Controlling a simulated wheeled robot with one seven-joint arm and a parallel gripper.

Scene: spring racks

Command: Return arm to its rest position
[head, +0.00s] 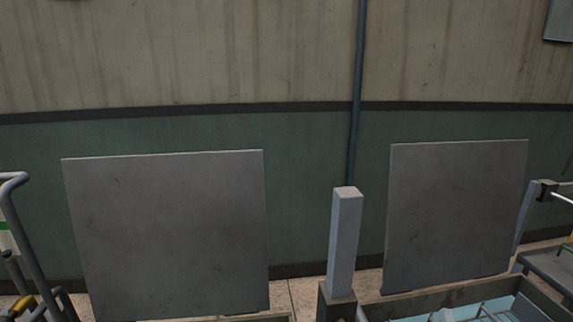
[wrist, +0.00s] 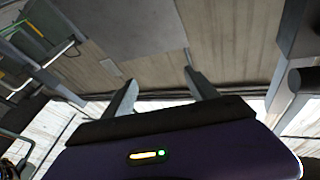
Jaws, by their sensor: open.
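My gripper (wrist: 160,88) shows in the wrist view, with its two fingers spread apart and nothing between them. Its dark palm and purple housing with a small lit indicator fill the lower middle of that view. The wrist view is strongly tilted, and beyond the fingers lie a plain wall and a grey panel (wrist: 135,35). My gripper does not show in the head view, so its place relative to the racks cannot be told there.
In the head view two grey panels (head: 165,235) (head: 455,215) stand before a green and beige wall. A grey post (head: 345,240) rises between them. A bin (head: 400,312) sits at the bottom right. Metal tubing (head: 30,250) is at the left edge, and a rack (head: 545,265) at the right.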

